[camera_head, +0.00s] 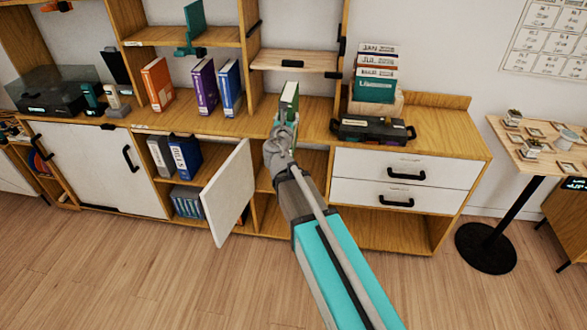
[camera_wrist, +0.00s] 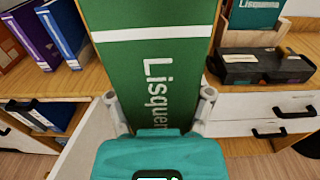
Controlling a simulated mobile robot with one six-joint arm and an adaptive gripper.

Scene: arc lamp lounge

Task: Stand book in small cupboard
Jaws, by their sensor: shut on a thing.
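My gripper (camera_head: 281,128) is shut on a green book (camera_head: 289,98), which it holds upright above the front part of the cabinet top. In the wrist view the book (camera_wrist: 157,62) fills the middle, with a white stripe and the lettering "Lisquen…", between the two fingers (camera_wrist: 160,102). A low cupboard with an open white door (camera_head: 229,192) is left of my arm; blue and grey binders (camera_head: 184,156) stand inside it. Behind the book is a small bay with a light wooden flap (camera_head: 294,62) bearing a black handle. I cannot tell which is the small cupboard.
Orange, purple and blue binders (camera_head: 229,88) stand left of the book. A black case (camera_head: 372,131) and a box of books (camera_head: 375,88) are at right, above white drawers (camera_head: 400,165). A small side table (camera_head: 540,150) is far right. The floor in front is clear.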

